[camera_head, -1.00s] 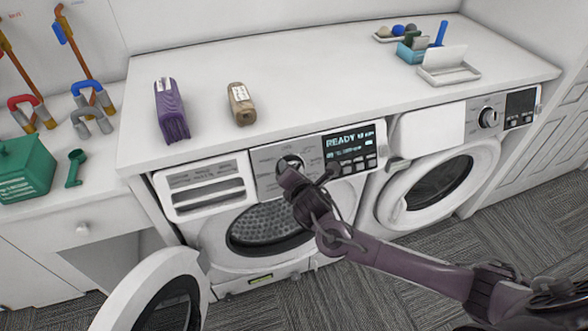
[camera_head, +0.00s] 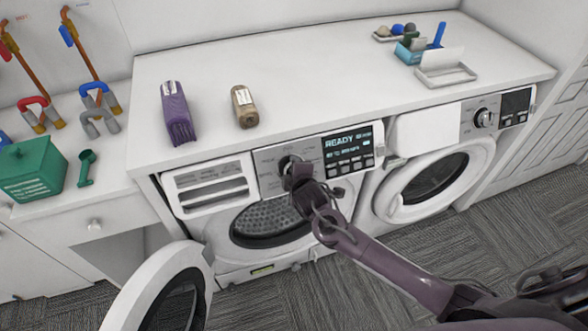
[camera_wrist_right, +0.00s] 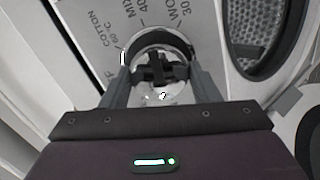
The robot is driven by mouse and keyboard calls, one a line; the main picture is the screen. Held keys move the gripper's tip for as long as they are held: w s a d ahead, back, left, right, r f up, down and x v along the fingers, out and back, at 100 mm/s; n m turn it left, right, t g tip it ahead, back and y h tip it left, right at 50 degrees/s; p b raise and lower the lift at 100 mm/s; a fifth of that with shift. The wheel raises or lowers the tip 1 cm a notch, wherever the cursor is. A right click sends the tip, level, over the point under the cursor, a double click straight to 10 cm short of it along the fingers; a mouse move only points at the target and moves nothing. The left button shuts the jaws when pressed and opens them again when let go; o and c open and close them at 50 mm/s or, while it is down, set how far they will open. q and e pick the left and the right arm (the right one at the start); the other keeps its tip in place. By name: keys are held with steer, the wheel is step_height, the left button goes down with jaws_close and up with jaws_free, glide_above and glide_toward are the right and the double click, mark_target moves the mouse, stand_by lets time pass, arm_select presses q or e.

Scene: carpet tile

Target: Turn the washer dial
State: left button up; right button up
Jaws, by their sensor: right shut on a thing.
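The washer dial (camera_head: 285,162) is on the left machine's front panel, to the left of the lit display (camera_head: 347,150), which reads READY. My right gripper (camera_head: 292,172) is at the dial and covers much of it in the head view. In the right wrist view the dial (camera_wrist_right: 158,45) sits between the two fingers of my right gripper (camera_wrist_right: 156,78), which are shut on it. Printed labels such as COTTON and MIX show around the dial. My left gripper is not in view.
The left washer's round door (camera_head: 165,290) hangs open at lower left. A second machine (camera_head: 435,180) stands to the right. A green box (camera_head: 33,168) is at left.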

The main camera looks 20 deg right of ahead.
steer(key=m+p, duration=0.1)
steer(key=m, duration=0.2)
steer(key=shift+r+m, duration=0.1)
steer(key=shift+m, duration=0.2)
steer(key=shift+d+m+y+p, duration=0.1)
steer(key=shift+m+y+p, duration=0.45)
steer(key=shift+m, duration=1.25)
steer(key=o, duration=1)
steer(key=b+v, duration=0.1)
steer(key=v, duration=0.6)
steer(key=shift+s+r, duration=0.2)
steer(key=shift+r, duration=0.1)
